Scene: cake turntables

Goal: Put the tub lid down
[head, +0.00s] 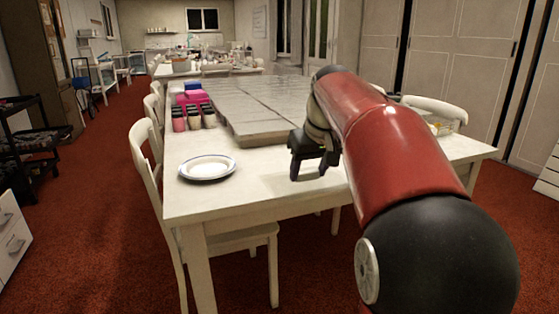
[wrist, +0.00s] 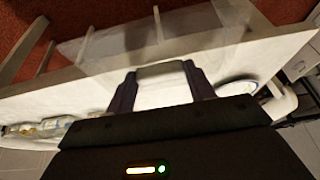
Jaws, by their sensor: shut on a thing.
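My gripper (head: 312,170) points down over the near part of the white table, right of the plate. In the wrist view my gripper (wrist: 160,82) has its two dark fingers apart with a pale edge between them. This seems to be the edge of the clear tub lid (wrist: 155,42), a see-through sheet that spreads out beyond the fingertips, with the table edge and red floor showing through it. My gripper is shut on it. I cannot make out the lid in the head view, nor tell whether it touches the table.
The white table (head: 245,190) has bare room around a blue-rimmed plate (head: 208,168). Several pots (head: 194,118) and a pink box stand behind the plate. Grey boards (head: 255,100) cover the middle. Small jars (wrist: 45,126) stand at one side. A white chair (head: 147,165) is at the left.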

